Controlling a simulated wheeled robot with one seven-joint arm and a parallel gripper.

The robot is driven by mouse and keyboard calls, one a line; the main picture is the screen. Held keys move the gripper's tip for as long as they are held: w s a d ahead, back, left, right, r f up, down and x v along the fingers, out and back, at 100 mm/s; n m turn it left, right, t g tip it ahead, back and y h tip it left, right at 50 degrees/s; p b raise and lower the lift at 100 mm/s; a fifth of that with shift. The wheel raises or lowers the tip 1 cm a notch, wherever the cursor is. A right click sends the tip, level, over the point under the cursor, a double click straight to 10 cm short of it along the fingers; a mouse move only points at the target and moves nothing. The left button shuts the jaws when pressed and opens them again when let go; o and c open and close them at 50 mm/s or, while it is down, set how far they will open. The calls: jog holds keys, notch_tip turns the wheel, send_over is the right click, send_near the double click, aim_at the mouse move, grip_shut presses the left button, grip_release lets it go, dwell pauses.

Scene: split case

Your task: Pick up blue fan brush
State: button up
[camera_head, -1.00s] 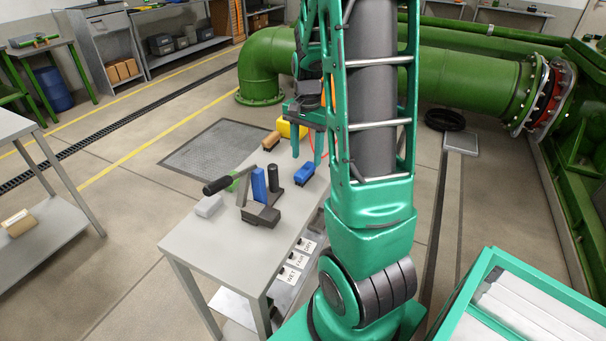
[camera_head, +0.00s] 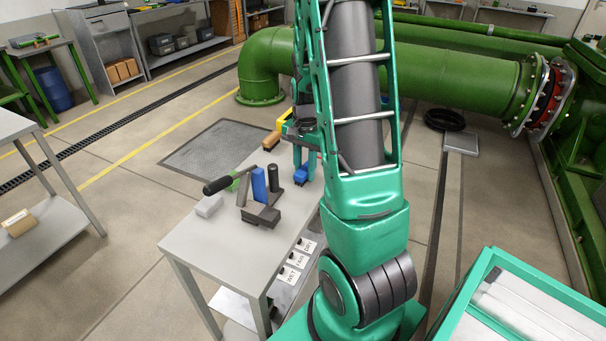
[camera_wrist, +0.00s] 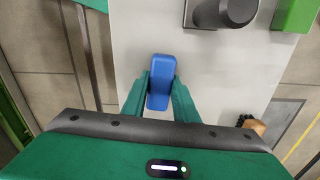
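The blue fan brush (camera_head: 301,176) lies on the grey table, towards its far right side. In the wrist view the brush (camera_wrist: 161,82) sits between the two green fingers, its blue back facing the camera. My gripper (camera_head: 305,164) is over the brush from above, with one finger on each side. The fingers of my gripper (camera_wrist: 161,88) are spread about the brush's width apart and appear open. Whether they touch its sides is hard to see. In the head view the gripper hides part of the brush.
On the grey table (camera_head: 200,248) are a dark holder (camera_head: 262,216) with an upright blue block (camera_head: 258,184), a black-handled tool (camera_head: 217,186) and a light grey block (camera_head: 208,206). A brown brush (camera_head: 271,141) lies at the far end, beside my gripper.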

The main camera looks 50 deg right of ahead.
aim_at(305, 168)
jog(key=shift+c, duration=1.4)
notch_tip(305, 168, up, 10)
jog(key=shift+r, duration=0.1)
